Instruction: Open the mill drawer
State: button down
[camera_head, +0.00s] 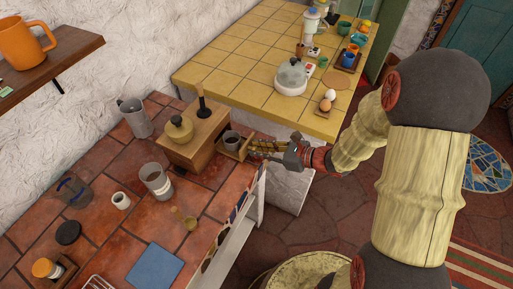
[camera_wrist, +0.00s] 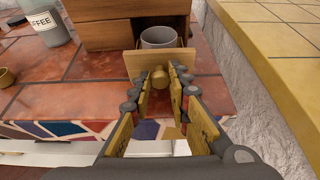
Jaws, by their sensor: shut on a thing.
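The coffee mill (camera_head: 192,135) is a wooden box with a brass-coloured dome and a dark upright handle, on the red tiled counter. Its drawer (camera_head: 239,146) stands pulled out toward my gripper, with a grey cup (camera_head: 231,139) showing in it. In the wrist view the drawer front (camera_wrist: 126,66) is a pale wooden panel with a round brass knob (camera_wrist: 159,74), and the grey cup (camera_wrist: 158,38) sits behind it. My gripper (camera_wrist: 160,83) has its fingertips on either side of the knob, closed on it. In the head view my gripper (camera_head: 262,148) is at the drawer front.
A jar marked as coffee (camera_head: 157,181), a grey mug (camera_head: 135,118), a small white cup (camera_head: 121,200) and a blue square (camera_head: 154,266) are on the red counter (camera_head: 188,240). A yellow tiled counter (camera_head: 215,58) stands behind, with a domed pot (camera_head: 291,76) and eggs (camera_head: 327,103).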

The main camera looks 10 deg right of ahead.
jog(key=c, duration=1.7)
grip_release()
jog(key=v, duration=1.2)
jog(key=shift+f, duration=0.1)
